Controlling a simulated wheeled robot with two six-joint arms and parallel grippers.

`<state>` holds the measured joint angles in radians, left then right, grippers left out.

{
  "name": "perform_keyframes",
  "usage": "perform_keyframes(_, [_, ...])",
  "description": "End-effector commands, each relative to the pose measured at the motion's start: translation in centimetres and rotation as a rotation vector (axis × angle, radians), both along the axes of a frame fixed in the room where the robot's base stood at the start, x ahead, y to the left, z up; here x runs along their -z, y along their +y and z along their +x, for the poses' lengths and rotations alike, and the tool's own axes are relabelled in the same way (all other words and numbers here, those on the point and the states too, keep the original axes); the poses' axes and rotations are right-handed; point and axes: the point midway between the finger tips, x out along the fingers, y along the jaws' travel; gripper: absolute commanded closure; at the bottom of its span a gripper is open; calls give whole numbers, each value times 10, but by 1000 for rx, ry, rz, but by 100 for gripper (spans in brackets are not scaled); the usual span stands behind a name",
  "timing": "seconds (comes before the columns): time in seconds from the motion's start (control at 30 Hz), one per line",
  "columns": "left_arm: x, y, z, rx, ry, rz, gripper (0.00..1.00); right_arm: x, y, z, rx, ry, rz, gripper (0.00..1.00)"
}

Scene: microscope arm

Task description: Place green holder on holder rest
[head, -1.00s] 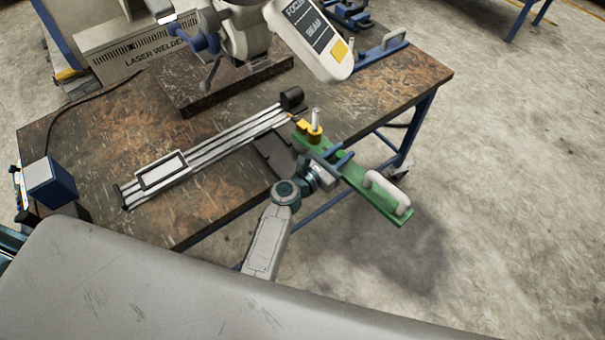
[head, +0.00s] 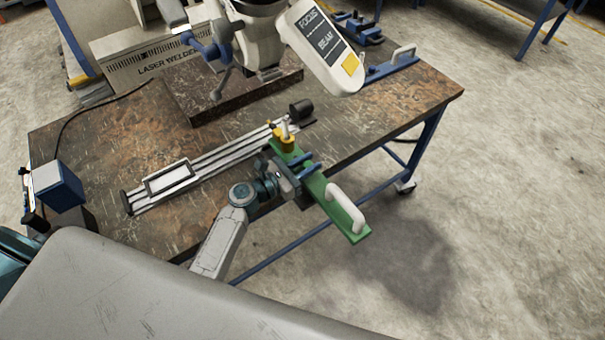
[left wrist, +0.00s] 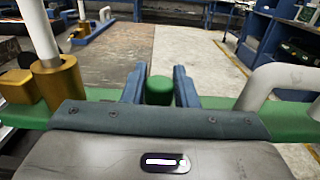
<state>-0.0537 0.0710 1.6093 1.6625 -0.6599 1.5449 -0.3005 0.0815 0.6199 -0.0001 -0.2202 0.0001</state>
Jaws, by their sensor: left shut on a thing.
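The green holder (head: 318,192) is a long green bar with a white handle at its near right end and a brass-coloured clamp with a pale post at its far left end. My left gripper (head: 311,163) is shut on it near the middle. In the left wrist view, the fingers (left wrist: 159,86) flank a green knob (left wrist: 159,92) on the holder. The clamp end overlaps the rail's right end in the head view; the handle end hangs beyond the table edge. I cannot tell whether the holder touches anything below. The holder rest is not clearly visible. My right gripper is not in view.
The worktable (head: 110,150) bears a silver rail (head: 215,160) with a black end knob (head: 301,108). The microscope head (head: 318,45) hangs above the back. A blue holder (head: 392,66) lies at the back right.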

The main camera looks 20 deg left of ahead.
Motion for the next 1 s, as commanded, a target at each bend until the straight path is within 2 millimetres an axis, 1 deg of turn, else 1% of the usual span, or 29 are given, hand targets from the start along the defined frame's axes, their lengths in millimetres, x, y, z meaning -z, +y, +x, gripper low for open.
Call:
perform_keyframes(0.03, [0,6,-1,0,-4,0,100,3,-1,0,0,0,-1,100])
perform_keyframes(0.1, [-1,10,-3,0,-4,-2,100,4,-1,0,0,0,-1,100])
perform_keyframes(0.27, [4,12,-3,0,-3,-2,100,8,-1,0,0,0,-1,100])
perform_keyframes(0.5, [30,12,-3,0,-3,-2,100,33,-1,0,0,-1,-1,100])
perform_keyframes(0.57, [34,12,-3,0,-3,-2,100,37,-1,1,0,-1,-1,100])
perform_keyframes(0.87, [34,12,-3,0,-3,-2,100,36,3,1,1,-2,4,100])
perform_keyframes(0.97, [37,12,-3,0,-3,-2,100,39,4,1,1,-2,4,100])
perform_keyframes(1.0, [39,12,-4,0,0,0,72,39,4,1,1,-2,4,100])
